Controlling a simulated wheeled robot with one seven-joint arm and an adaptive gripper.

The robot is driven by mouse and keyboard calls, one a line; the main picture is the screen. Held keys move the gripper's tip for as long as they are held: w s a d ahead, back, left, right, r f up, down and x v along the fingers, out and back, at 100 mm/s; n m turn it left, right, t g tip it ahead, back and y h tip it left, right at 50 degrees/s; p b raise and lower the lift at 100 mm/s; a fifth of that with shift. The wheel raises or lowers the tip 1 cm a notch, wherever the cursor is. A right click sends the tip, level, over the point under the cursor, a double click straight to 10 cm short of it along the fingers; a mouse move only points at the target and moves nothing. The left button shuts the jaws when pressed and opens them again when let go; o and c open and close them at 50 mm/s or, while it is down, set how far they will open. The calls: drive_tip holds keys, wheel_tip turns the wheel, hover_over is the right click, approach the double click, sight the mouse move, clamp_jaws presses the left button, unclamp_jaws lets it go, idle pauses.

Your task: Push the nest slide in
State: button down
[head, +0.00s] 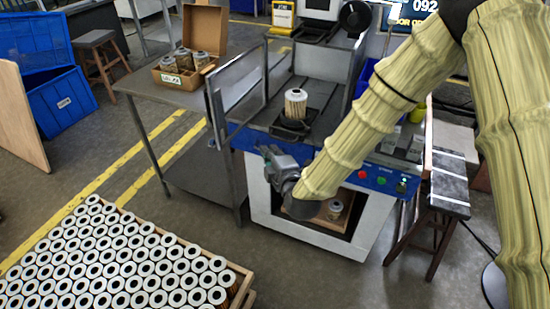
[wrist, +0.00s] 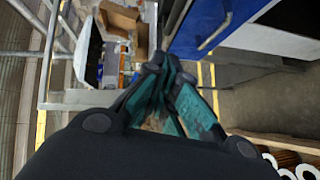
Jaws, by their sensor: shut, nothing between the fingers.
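The nest slide (head: 289,129) is a dark holder near the front of the machine's grey table in the head view. A white-capped filter cartridge (head: 295,104) stands upright in it. My gripper (head: 268,156) is in front of the machine's blue front panel, below and slightly left of the nest. In the wrist view my teal and black fingers (wrist: 158,66) are together with nothing between them, close to a blue surface (wrist: 196,25). I cannot tell whether they touch it. The nest is not clearly visible in the wrist view.
Framed clear guards (head: 238,88) flank the machine table. Buttons (head: 382,180) sit on the panel's right. A side table on the left carries an open carton (head: 190,55) with several filters. A crate of many cartridges (head: 120,255) stands front left. A stool (head: 450,185) is at right.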

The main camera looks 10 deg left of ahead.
drive_tip(key=shift+w+d+f+p, duration=0.1)
drive_tip(key=shift+w+f+p, duration=0.15)
drive_tip(key=shift+w, duration=0.9)
drive_tip(key=shift+w+f+p, duration=0.1)
drive_tip(key=shift+w+f, duration=0.15)
drive_tip(key=shift+w, duration=0.9)
